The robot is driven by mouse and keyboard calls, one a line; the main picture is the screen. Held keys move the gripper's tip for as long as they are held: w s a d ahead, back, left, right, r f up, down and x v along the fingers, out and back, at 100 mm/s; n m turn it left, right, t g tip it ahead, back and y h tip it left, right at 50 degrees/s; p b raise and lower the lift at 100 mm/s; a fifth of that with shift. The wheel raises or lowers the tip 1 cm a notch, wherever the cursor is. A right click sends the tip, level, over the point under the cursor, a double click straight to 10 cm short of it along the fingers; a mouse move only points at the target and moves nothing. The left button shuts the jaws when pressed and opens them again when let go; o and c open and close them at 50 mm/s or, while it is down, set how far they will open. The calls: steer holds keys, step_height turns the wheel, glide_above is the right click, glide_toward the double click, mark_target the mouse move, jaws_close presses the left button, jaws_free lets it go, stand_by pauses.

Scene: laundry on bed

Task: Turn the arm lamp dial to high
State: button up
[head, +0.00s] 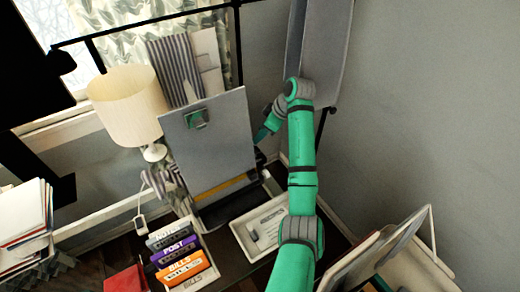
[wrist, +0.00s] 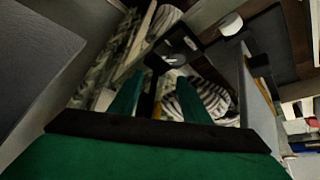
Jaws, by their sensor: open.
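The black arm lamp (head: 160,19) stretches across the top left of the head view, its dark shade at the left and its pole running down behind the grey board. My gripper (head: 264,133) is behind the board's right edge, pointing down and left, and partly hidden. In the wrist view my two green fingers (wrist: 160,98) stand apart with nothing between them. A black part with a shiny round face (wrist: 173,48) lies just beyond the fingertips; it may be the lamp's base and dial. I cannot tell the dial's setting or whether a finger touches it.
A grey upright board (head: 208,145) stands left of my arm. A cream-shaded lamp (head: 128,105), a white tray (head: 245,240) and several coloured label holders (head: 182,265) are nearby. Striped cloth (wrist: 208,98) lies close to the fingers. Grey wall fills the right.

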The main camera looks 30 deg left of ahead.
steer(key=shift+n+g+h, duration=0.7)
steer(key=shift+n+g, duration=0.1)
steer(key=f, duration=0.2)
steer(key=s+f, duration=0.1)
steer(key=f, duration=0.2)
steer(key=s+a+f, duration=0.1)
steer(key=f, duration=0.1)
steer(key=shift+s+a+f, duration=0.1)
steer(key=shift+s+f, duration=0.15)
steer(key=c, duration=1)
steer(key=shift+s+m+t, duration=0.1)
steer(key=shift+m+t, duration=0.8)
steer(key=shift+m, duration=1.4)
steer(key=shift+c, duration=0.2)
